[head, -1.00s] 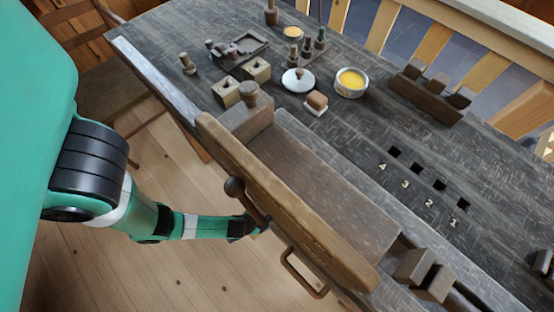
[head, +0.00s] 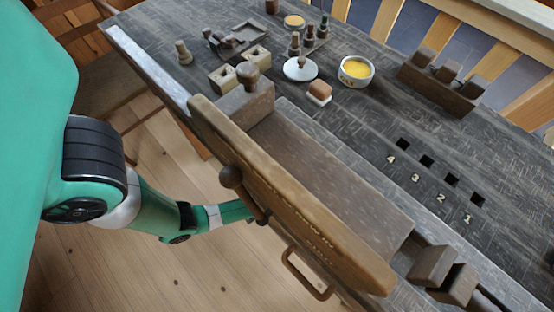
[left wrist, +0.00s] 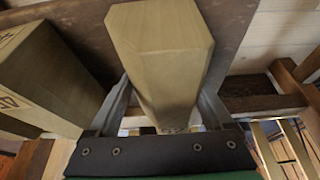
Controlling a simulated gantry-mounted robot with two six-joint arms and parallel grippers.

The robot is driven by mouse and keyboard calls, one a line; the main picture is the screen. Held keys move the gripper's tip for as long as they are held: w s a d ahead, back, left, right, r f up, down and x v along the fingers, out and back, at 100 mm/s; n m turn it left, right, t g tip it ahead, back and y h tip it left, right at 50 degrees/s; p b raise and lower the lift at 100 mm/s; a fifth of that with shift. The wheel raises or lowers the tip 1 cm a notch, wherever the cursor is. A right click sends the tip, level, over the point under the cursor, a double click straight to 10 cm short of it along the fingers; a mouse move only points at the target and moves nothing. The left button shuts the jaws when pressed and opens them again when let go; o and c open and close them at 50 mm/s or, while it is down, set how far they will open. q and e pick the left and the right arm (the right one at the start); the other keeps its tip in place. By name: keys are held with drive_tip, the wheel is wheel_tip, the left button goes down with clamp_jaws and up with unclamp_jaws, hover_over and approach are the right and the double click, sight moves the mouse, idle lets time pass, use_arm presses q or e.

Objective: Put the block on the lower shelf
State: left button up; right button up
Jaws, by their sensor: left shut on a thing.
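In the left wrist view my left gripper (left wrist: 163,108) is shut on a pale wooden block (left wrist: 160,55) with chamfered edges, which sticks out well beyond the fingers. A second pale block (left wrist: 45,85) with dark markings stands to the left of it, apart from the held one. A brown board (left wrist: 85,35) lies behind both; I cannot tell whether it is the lower shelf. In the head view my left forearm (head: 225,213) reaches in under the bench front, and the gripper and block are hidden behind the wooden vise (head: 290,195). My right gripper is not in view.
The dark benchtop (head: 350,135) carries tools, a yellow-filled bowl (head: 356,70) and numbered square holes. Open floor (head: 190,275) lies in front of the bench.

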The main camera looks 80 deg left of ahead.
use_arm(q)
drive_tip(key=o, duration=1.3)
drive_tip(key=shift+w+f, duration=0.1)
drive_tip(key=shift+c, duration=0.2)
drive_tip(key=shift+o, duration=1.1)
drive_tip(key=shift+w, duration=0.1)
drive_tip(key=shift+r+p, duration=0.45)
drive_tip(key=shift+r, duration=0.1)
drive_tip(key=shift+s+d+r+p, duration=0.1)
drive_tip(key=shift+s+r+p, duration=0.2)
drive_tip(key=shift+r+p, duration=0.3)
drive_tip(key=s+d+p, duration=0.1)
drive_tip(key=s+d, duration=0.5)
drive_tip(key=s, duration=0.4)
drive_tip(key=shift+d+f+p, duration=0.3)
drive_tip(key=shift+f+p, duration=0.1)
drive_tip(key=shift+f, duration=0.05)
